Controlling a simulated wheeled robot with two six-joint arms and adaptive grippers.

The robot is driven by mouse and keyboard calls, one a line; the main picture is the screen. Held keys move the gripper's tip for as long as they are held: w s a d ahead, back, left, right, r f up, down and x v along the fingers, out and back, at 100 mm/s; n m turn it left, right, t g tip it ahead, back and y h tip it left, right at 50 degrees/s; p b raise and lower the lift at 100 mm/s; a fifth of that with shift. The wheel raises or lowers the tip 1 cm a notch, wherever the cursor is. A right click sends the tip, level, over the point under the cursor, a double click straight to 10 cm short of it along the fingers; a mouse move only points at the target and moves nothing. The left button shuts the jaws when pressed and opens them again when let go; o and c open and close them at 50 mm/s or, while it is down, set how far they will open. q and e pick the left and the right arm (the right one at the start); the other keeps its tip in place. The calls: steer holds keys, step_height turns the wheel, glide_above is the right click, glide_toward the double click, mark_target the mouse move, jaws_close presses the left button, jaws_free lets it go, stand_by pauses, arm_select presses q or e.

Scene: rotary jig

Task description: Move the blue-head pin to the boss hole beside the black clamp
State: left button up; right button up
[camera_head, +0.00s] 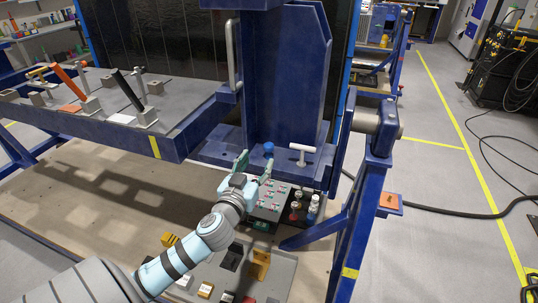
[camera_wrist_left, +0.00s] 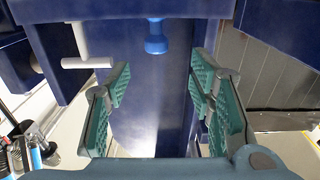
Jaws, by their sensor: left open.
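The blue-head pin (camera_head: 268,149) stands in the blue fixture's ledge, at the foot of the upright plate. It also shows in the left wrist view (camera_wrist_left: 155,38), top centre, beyond the fingertips. My left gripper (camera_head: 254,163) is open and empty just in front of the pin, apart from it. Its green fingers (camera_wrist_left: 159,80) are spread wide in the left wrist view. The black clamp (camera_head: 127,90) is tilted on the grey fixture table at left, with small grey blocks beside it. I cannot make out the boss hole there. My right gripper is not in view.
A white T-handle pin (camera_head: 302,150) stands right of the blue pin. An orange-handled clamp (camera_head: 70,80) is on the fixture table (camera_head: 185,128). A vertical grey handle (camera_head: 231,55) is left of the upright.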

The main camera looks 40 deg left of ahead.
mark_target(267, 150)
arm_select(q)
steer(key=x, duration=0.6)
steer(key=f+x, duration=0.1)
steer(key=x, duration=0.2)
steer(key=shift+w+d, duration=0.15)
steer(key=shift+w, duration=0.1)
steer(key=shift+s+r, duration=0.1)
jaws_close()
steer(key=shift+r, duration=0.15)
